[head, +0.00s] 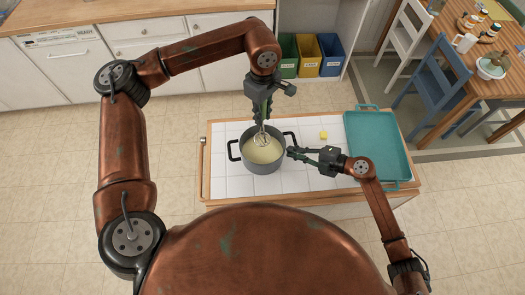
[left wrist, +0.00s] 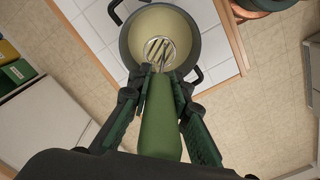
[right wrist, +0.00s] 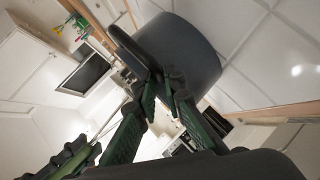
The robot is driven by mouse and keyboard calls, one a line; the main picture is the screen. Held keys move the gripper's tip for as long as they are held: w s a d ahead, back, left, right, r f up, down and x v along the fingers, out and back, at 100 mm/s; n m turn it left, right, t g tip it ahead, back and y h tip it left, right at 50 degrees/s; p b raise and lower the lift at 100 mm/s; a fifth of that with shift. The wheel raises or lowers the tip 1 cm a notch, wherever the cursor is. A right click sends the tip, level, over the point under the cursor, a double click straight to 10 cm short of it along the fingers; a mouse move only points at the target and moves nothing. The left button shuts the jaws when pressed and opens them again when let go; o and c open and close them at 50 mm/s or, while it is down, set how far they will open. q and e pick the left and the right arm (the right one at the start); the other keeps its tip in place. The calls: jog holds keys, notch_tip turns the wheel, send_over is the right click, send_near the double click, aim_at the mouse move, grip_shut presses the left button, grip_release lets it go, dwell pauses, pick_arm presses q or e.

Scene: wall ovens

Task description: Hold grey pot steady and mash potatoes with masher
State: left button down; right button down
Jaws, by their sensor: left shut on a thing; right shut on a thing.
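The grey pot (head: 263,161) stands on the white tiled top of the island, with pale yellow mash (head: 262,149) inside. It also shows in the left wrist view (left wrist: 126,48). My left gripper (head: 262,115) is above the pot, shut on the green handle (left wrist: 162,125) of the masher. The masher's metal head (left wrist: 159,50) is in the pot, at the mash. My right gripper (head: 297,153) is at the pot's right side, shut on its right handle. The right wrist view shows the dark pot wall (right wrist: 180,55) close to the fingers.
A teal tray (head: 377,146) lies on the right of the island. A small yellow block (head: 323,135) sits on the tiles between pot and tray. The tiles left of the pot are clear. Coloured bins (head: 307,57) and a blue chair (head: 437,82) stand beyond.

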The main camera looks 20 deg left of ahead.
jog(key=c, duration=1.9)
grip_release()
jog(key=shift+c, duration=0.2)
jog(key=shift+d, duration=0.1)
jog(key=v, duration=1.1)
jog(key=shift+d, duration=0.4)
jog(key=shift+s+r, duration=0.1)
jog(key=shift+s, duration=0.1)
